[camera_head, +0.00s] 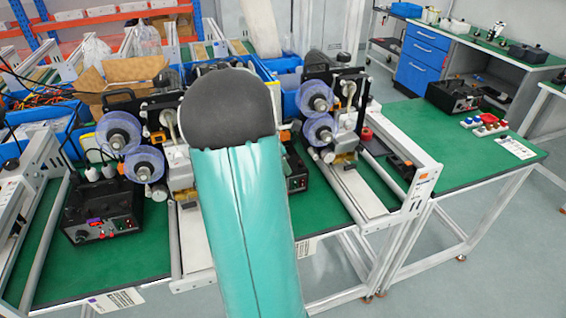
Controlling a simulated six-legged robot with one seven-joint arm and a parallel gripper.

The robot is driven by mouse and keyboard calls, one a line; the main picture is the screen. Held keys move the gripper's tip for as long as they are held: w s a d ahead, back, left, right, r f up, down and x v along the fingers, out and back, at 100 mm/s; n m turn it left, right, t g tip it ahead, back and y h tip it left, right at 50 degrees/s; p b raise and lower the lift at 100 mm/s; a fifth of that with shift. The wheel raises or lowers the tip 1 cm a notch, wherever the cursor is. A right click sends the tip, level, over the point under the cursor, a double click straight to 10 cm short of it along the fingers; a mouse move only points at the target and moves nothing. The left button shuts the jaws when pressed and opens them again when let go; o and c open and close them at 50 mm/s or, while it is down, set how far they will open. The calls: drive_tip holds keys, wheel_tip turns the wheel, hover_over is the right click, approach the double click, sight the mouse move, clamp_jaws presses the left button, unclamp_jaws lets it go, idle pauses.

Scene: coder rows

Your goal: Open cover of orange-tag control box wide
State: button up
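Several black control boxes stand on the green bench tops. One box (103,214) is at the left, with a purple tag, knobs and small lights on its front. A second box (297,178) is mostly hidden behind my teal arm; only its right edge with small red parts shows. A third box (455,95) sits on the right bench. I cannot make out an orange tag on any of them, nor tell clearly how their covers stand. My arm rises through the middle of the view; my gripper is not in view.
Two coder machines with clear blue reels (118,131) (317,96) stand on the benches beside my arm. A small orange patch (424,176) is on the white frame end at right. Coloured buttons (486,125) sit on the right bench. Grey floor is clear at lower right.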

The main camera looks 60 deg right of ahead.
drive_tip(key=shift+c, duration=0.3)
clamp_jaws()
